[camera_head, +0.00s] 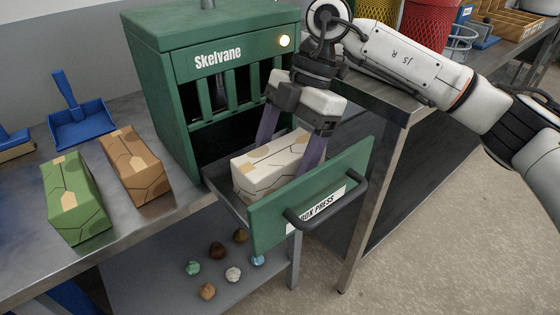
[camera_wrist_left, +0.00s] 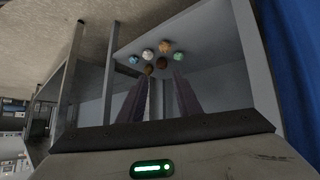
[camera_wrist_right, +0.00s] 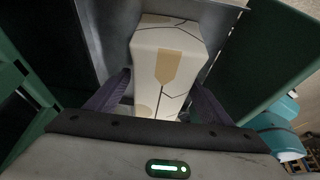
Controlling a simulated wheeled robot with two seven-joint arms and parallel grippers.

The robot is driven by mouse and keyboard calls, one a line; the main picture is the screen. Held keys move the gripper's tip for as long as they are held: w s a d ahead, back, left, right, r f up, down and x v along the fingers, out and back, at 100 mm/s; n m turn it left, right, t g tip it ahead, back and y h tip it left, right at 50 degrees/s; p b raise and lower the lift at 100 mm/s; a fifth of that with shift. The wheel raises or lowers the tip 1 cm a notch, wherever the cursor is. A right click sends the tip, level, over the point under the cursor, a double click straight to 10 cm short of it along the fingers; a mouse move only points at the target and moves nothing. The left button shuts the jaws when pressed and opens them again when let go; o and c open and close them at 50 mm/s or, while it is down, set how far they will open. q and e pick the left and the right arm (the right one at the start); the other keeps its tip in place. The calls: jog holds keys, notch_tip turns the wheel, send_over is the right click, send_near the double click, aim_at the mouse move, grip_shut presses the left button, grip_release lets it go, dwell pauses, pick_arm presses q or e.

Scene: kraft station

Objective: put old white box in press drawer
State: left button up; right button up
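The old white box (camera_head: 268,168), off-white with tan patches and dark lines, lies inside the pulled-out press drawer (camera_head: 266,226). Whether it rests on the drawer floor is hard to see. My right gripper (camera_head: 288,150) reaches down from above, its purple fingers on both sides of the box and seemingly against it. The right wrist view shows the box (camera_wrist_right: 165,62) between the fingertips (camera_wrist_right: 159,76). My left gripper shows only in its own wrist view (camera_wrist_left: 160,78), with its fingers apart and nothing held.
The green press (camera_head: 215,60) stands behind the drawer, its lamp lit. A green box (camera_head: 75,205) and a brown box (camera_head: 137,170) lie on the metal table to the left, near a blue dustpan (camera_head: 80,125). Several small balls (camera_head: 217,251) lie on the lower shelf.

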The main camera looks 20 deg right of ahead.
jog(key=p+v, duration=0.2)
jog(key=v, duration=1)
jog(key=shift+r, duration=0.1)
dwell(1.0)
